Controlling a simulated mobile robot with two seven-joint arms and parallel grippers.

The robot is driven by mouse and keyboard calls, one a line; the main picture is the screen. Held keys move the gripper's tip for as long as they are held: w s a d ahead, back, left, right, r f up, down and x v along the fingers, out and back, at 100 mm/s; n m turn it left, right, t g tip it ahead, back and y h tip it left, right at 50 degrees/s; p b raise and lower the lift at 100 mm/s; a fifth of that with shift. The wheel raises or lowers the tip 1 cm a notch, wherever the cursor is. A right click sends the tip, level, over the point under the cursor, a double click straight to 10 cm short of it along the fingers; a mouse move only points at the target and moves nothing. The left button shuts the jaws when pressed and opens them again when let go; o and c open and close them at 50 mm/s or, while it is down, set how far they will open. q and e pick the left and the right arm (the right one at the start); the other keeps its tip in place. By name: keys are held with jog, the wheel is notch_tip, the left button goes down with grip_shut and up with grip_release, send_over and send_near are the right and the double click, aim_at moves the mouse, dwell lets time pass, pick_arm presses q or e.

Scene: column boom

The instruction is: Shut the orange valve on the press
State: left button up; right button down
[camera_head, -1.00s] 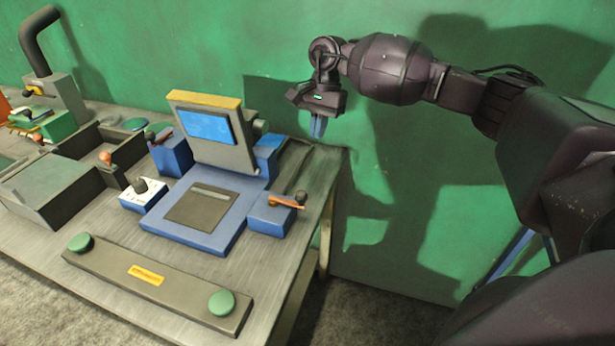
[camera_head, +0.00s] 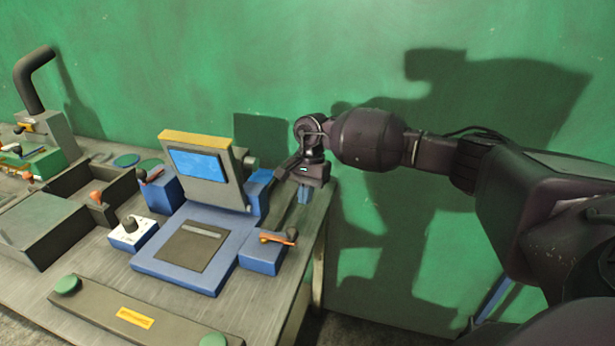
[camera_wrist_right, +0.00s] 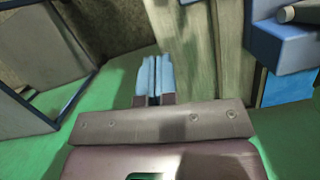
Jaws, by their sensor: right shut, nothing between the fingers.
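The press (camera_head: 170,262) is a blue base with a dark pad and a raised grey lid with a blue panel. The orange valve (camera_head: 280,238) is a small lever lying on a blue block at the press's right front corner. My right gripper (camera_head: 303,196) is behind and slightly right of that valve, apart from it, pointing down by the table's right edge. Its blue fingers are together and empty; they also show in the right wrist view (camera_wrist_right: 155,76). The valve cannot be made out in the wrist view. My left gripper is not in view.
A knob box (camera_head: 131,233) stands left of the press. A grey bar with green buttons (camera_head: 135,315) lies in front. Grey bins (camera_head: 45,235) and a bent pipe (camera_head: 30,80) are at the left. The green wall is close behind my right arm.

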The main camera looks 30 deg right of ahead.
jog(key=s+a+f, duration=0.1)
jog(key=s+a+f+p, duration=0.1)
jog(key=a+f, duration=0.1)
jog(key=shift+s+a+f, duration=0.15)
jog(key=shift+a, duration=0.1)
jog(key=shift+a, duration=0.1)
dwell(0.3)
